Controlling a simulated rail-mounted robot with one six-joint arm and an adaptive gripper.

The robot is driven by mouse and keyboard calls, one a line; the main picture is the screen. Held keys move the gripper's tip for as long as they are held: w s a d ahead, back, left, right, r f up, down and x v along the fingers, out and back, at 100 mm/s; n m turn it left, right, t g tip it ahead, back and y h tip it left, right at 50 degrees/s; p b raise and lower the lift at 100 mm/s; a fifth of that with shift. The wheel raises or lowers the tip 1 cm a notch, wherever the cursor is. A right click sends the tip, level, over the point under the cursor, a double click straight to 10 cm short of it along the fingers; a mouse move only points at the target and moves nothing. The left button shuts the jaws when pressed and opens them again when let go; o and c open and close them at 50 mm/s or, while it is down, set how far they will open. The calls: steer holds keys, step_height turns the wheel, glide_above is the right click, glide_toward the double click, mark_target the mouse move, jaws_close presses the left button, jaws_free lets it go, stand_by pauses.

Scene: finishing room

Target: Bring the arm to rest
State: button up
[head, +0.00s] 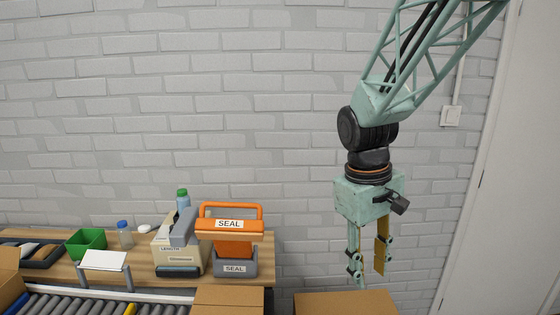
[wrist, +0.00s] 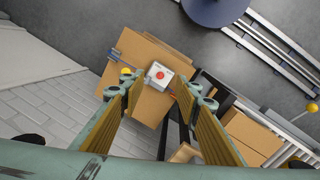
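My gripper (head: 368,264) hangs downward at the right of the head view, in front of the brick wall. Its two fingers are apart with nothing between them. A cardboard box (head: 345,303) shows below it at the bottom edge of the head view. In the wrist view the fingers of my gripper (wrist: 158,93) are spread. Between and beyond them lie a cardboard box (wrist: 150,106) and a small white box with a red button (wrist: 158,75). The gap between the fingertips and these things is hard to judge.
A wooden bench (head: 140,270) at left holds a green bin (head: 86,242), an orange SEAL device (head: 230,228) and a beige dispenser (head: 178,252). A roller conveyor (head: 90,303) runs before it. A wall switch (head: 451,116) is at right. Air around my gripper is clear.

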steer(key=s+r+m+t, duration=0.1)
steer(key=s+r, duration=0.3)
steer(key=s, duration=0.5)
steer(key=s+r+m+t+y, duration=0.1)
steer(key=s+r+m, duration=0.1)
steer(key=s+r, duration=0.3)
steer(key=s+r+m+t, duration=0.1)
steer(key=s+r, duration=0.3)
steer(key=s, duration=0.8)
steer(key=shift+s+d+r+m+t+y, duration=0.3)
steer(key=shift+s+m+t, duration=0.1)
steer(key=shift+t, duration=0.2)
